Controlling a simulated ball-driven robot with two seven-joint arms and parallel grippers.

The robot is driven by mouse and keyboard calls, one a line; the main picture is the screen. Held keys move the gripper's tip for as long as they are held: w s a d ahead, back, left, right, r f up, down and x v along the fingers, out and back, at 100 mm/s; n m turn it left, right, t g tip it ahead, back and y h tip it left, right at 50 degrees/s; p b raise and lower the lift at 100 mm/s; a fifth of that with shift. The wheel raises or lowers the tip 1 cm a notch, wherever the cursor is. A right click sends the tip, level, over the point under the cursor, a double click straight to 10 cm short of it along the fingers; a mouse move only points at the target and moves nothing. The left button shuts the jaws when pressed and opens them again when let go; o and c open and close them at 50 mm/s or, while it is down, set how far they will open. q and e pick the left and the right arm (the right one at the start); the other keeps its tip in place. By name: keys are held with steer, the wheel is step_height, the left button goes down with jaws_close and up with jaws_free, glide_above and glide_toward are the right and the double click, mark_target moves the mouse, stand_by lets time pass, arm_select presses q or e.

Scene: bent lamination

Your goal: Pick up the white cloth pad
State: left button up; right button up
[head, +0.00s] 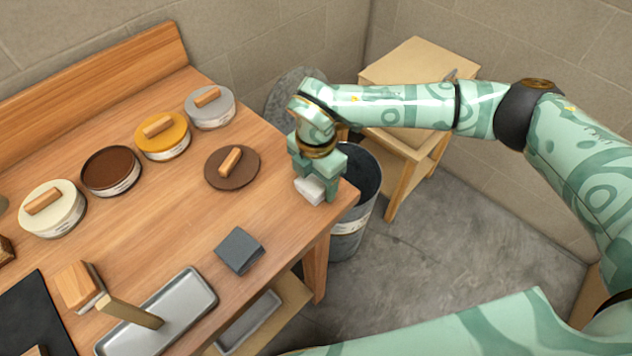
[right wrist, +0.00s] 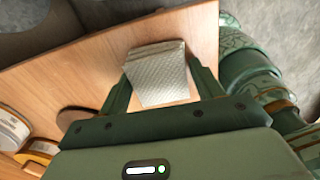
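The white cloth pad (head: 310,190) is at the far right corner of the wooden worktop. It also shows in the right wrist view (right wrist: 158,75), with a fine quilted texture. My right gripper (head: 316,187) points down over that corner with a finger on each side of the pad. In the right wrist view its fingertips (right wrist: 158,62) meet the pad's two sides with no clear gap. I cannot tell whether the pad is clear of the wood. My left gripper is not in view.
A brown lid (head: 232,168) lies left of the gripper, with several round tins beyond. A bucket (head: 352,225) stands on the floor beside the corner, before a wooden stand (head: 415,62).

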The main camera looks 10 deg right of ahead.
steer(key=c, duration=0.6)
steer(key=shift+r, duration=0.1)
steer(key=shift+r, duration=0.25)
step_height(320, 180, up, 2)
steer(key=shift+w+r+p, duration=0.1)
steer(key=shift+p, duration=0.25)
steer(key=s+d+r, duration=0.1)
steer(key=s+r, duration=0.2)
steer(key=s, duration=0.1)
steer(key=s+d+r+p, duration=0.1)
steer(key=s+r, duration=0.2)
steer(key=s, duration=0.2)
steer(key=s+d+r+p, duration=0.1)
steer(key=s+r, duration=0.3)
steer(key=s, duration=0.1)
steer(key=shift+r, duration=0.1)
